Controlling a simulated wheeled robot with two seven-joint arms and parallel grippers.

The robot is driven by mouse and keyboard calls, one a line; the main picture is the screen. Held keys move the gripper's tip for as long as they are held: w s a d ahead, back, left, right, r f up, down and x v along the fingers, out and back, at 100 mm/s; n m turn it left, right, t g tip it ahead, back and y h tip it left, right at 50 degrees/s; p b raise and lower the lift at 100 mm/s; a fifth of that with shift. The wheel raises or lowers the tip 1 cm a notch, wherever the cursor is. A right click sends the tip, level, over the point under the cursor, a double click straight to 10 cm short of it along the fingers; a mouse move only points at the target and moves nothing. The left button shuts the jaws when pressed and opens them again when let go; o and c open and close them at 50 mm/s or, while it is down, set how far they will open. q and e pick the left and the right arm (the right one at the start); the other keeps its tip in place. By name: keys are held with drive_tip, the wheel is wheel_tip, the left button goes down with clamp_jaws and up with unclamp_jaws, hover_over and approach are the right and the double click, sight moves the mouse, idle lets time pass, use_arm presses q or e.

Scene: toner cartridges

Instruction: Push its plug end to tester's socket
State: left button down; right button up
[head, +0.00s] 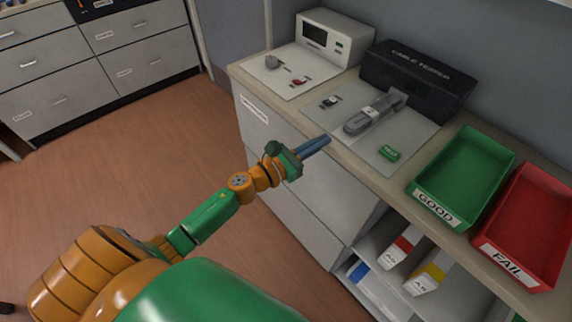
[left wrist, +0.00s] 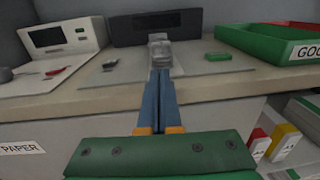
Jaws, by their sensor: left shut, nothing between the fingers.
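A grey elongated piece (head: 372,114), looking like a bundled cable, lies on a light grey mat (head: 345,98). Its far, narrower end (head: 397,97) points at the front of the black box marked CABLE TESTER (head: 425,82). I cannot tell whether that end is in the socket. My left gripper (head: 325,140) is shut and empty, its blue fingers just short of the piece's near end, over the counter's front edge. In the left wrist view the fingers (left wrist: 160,76) line up with the grey piece (left wrist: 160,52) and the tester (left wrist: 158,26). My right gripper is not in view.
A green GOOD tray (head: 424,198) and a red FAIL tray (head: 500,247) stand right of the mat. A small green block (head: 389,153) and a small dark piece (head: 329,102) lie on the mat. A white device (head: 334,37) stands at the back left.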

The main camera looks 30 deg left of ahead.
use_arm(q)
drive_tip(key=b+v, duration=0.2)
drive_tip(key=v, duration=0.6)
drive_tip(key=s+a+f+n+g+y, duration=0.2)
drive_tip(key=f+n, duration=0.5)
drive_tip(key=f, duration=0.1)
drive_tip(key=s+a+f+n+g+y, duration=0.2)
drive_tip(key=a+f+n+y, duration=0.1)
drive_tip(key=f+n, duration=0.5)
drive_tip(key=s+a+f+n+g+y, duration=0.1)
drive_tip(key=s+a+f+n+y, duration=0.1)
drive_tip(key=f+n, duration=0.55)
drive_tip(key=s+d+f+n+g, duration=0.3)
drive_tip(key=s+f+n+g, duration=0.2)
drive_tip(key=s, duration=0.8)
drive_tip(key=s+d+f+n+g, duration=0.4)
drive_tip(key=s+f+n+g, duration=0.1)
drive_tip(key=s+f+n, duration=0.6)
wheel_tip(320, 180, down, 3)
drive_tip(key=shift+s+r+g, duration=0.2)
drive_tip(key=shift+s+g, duration=0.1)
drive_tip(key=shift+s, duration=0.8)
